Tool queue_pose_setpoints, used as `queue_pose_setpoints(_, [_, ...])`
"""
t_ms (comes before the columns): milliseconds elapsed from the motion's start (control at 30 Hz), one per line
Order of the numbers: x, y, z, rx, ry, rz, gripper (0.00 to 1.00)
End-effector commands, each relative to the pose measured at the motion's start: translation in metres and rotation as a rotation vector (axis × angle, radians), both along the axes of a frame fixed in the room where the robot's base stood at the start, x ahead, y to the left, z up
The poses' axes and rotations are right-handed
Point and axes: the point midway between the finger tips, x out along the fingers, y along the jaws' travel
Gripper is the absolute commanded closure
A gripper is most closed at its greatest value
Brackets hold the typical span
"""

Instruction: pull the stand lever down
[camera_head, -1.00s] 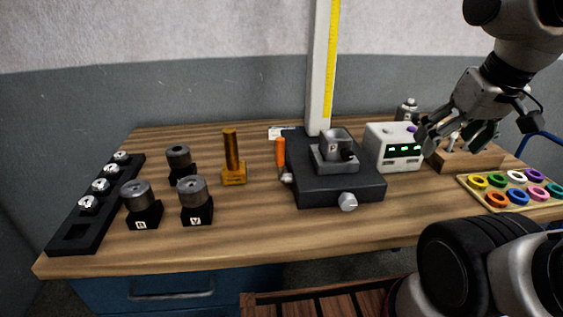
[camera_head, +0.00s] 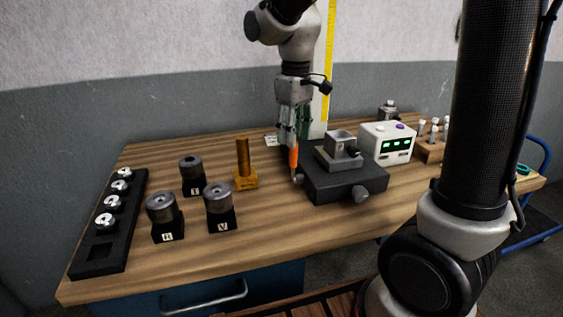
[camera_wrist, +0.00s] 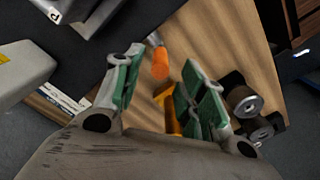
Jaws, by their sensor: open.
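The stand lever has an orange grip (camera_head: 293,158) and a metal end low on the left side of the dark stand (camera_head: 345,187). The lever stands upright. My gripper (camera_head: 292,138) is open and points down just above the orange grip, partly overlapping it in the head view. In the wrist view the orange grip (camera_wrist: 160,64) shows between the two green-padded fingers of my gripper (camera_wrist: 158,88), a little beyond their tips. Contact with the fingers cannot be made out.
A brass post (camera_head: 244,160) stands close left of the lever, with several grey cylinders on black blocks farther left. A tall column with a yellow scale (camera_head: 326,75) rises behind the stand. A white box with green displays (camera_head: 388,143) stands right of it.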

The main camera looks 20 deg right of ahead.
Motion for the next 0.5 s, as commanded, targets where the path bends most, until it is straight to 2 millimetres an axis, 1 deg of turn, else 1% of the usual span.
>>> queue_pose_setpoints(67, [0.000, 0.001, -0.002, -0.001, 0.002, 0.002, 0.59])
queue_pose_setpoints(167, [0.000, 0.000, -0.010, -0.001, 0.004, 0.001, 0.59])
queue_pose_setpoints(400, [-0.001, 0.000, -0.050, -0.001, 0.004, 0.000, 0.59])
queue_pose_setpoints(500, [-0.001, 0.000, -0.065, -0.001, 0.004, 0.000, 0.59])
